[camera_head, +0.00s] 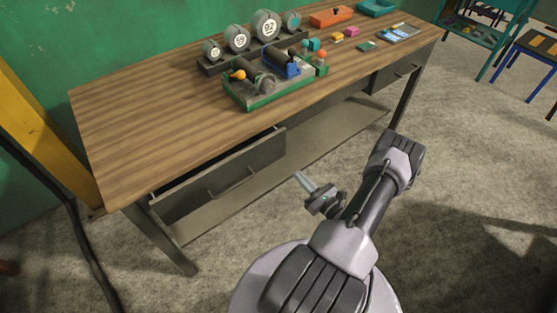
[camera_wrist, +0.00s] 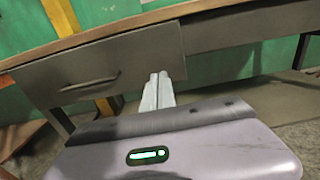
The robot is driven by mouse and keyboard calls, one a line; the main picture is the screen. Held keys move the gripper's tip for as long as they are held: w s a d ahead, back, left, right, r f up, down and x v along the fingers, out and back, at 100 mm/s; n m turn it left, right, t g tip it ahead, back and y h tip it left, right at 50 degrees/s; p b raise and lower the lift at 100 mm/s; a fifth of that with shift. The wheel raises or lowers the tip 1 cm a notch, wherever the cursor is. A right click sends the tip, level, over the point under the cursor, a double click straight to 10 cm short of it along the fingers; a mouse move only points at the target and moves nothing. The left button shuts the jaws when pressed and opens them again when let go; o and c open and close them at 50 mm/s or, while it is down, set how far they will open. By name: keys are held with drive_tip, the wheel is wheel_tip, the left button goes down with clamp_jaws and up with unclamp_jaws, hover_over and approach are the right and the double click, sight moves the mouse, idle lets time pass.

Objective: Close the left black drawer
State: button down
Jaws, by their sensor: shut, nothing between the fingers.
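The left black drawer (camera_head: 222,180) hangs under the left part of the wooden table and is pulled out, with its dark inside showing in the head view. In the wrist view its front (camera_wrist: 95,68) with a bar handle (camera_wrist: 90,83) fills the upper left. My gripper (camera_head: 301,177) is shut and empty, in front of the drawer and to the right of its handle in the head view. In the wrist view the closed fingertips (camera_wrist: 158,78) overlap the right part of the drawer front; I cannot tell whether they touch it.
The wooden table (camera_head: 140,115) carries a green-edged tray (camera_head: 270,97) with levers, several round gauges and small coloured blocks. A second drawer (camera_head: 398,72) on the right looks shut. A table leg (camera_head: 165,238) stands at the front left.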

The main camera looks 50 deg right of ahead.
sight(273, 150)
drive_tip(key=b+x, duration=0.3)
drive_tip(key=x, duration=0.9)
drive_tip(key=shift+w+b, duration=0.3)
drive_tip(key=shift+b, duration=0.1)
